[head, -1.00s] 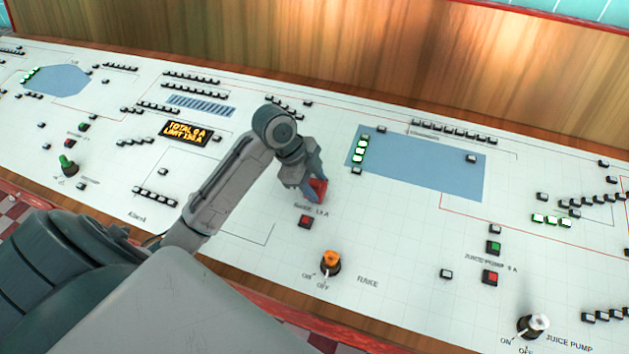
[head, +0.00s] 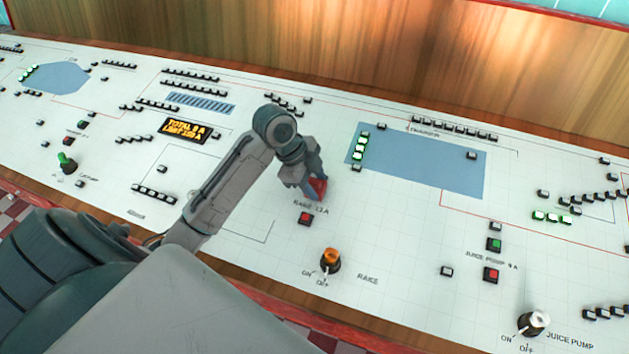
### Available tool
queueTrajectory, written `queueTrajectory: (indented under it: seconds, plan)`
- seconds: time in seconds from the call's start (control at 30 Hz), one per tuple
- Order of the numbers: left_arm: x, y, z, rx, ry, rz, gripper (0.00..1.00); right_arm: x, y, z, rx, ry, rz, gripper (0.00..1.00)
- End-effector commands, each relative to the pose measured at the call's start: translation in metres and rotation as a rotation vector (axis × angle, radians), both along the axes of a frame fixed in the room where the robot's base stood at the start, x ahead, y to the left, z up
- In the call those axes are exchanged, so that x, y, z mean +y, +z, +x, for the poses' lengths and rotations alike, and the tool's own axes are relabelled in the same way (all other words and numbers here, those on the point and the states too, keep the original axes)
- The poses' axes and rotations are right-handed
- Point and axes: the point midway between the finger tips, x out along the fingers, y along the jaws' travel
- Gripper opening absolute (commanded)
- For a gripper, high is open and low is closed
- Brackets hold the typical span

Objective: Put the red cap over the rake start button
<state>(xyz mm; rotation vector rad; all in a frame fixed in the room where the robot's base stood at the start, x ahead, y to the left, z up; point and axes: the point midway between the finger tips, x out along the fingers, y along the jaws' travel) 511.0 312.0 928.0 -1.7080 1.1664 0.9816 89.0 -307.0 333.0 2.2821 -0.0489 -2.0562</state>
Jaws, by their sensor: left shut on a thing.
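My left gripper (head: 313,186) is shut on the red cap (head: 318,188), at the panel just above the printed label "RAKE 13 A". A green start button sits above the label in the juice pump group, but none shows here; the cap and fingers cover that spot. I cannot tell whether the cap touches the panel or hovers slightly over it. The rake's red button (head: 305,219) is uncovered just below the label. My right gripper is not in view.
The orange-topped rake knob (head: 330,261) stands toward the front edge. A pale blue field (head: 425,165) with lit green lamps lies to the right. The juice pump's green button (head: 494,245) and white-topped knob (head: 533,323) are further right. A wooden wall (head: 400,60) closes the back.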

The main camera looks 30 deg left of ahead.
Motion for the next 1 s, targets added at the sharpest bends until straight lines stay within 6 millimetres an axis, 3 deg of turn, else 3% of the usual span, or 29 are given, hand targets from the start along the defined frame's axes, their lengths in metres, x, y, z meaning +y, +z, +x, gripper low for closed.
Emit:
queueTrajectory:
  seconds: [0.93, 0.97, 1.0]
  plan:
    - [0.0, -0.015, 0.003, 0.0, 0.0, 0.0, 0.16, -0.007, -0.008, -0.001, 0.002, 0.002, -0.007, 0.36]
    - [0.001, -0.015, 0.003, 0.0, 0.0, 0.0, 0.43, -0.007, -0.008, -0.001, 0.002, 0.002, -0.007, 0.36]
    - [0.001, -0.014, 0.003, 0.0, 0.0, 0.0, 0.51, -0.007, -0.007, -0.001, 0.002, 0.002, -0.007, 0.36]
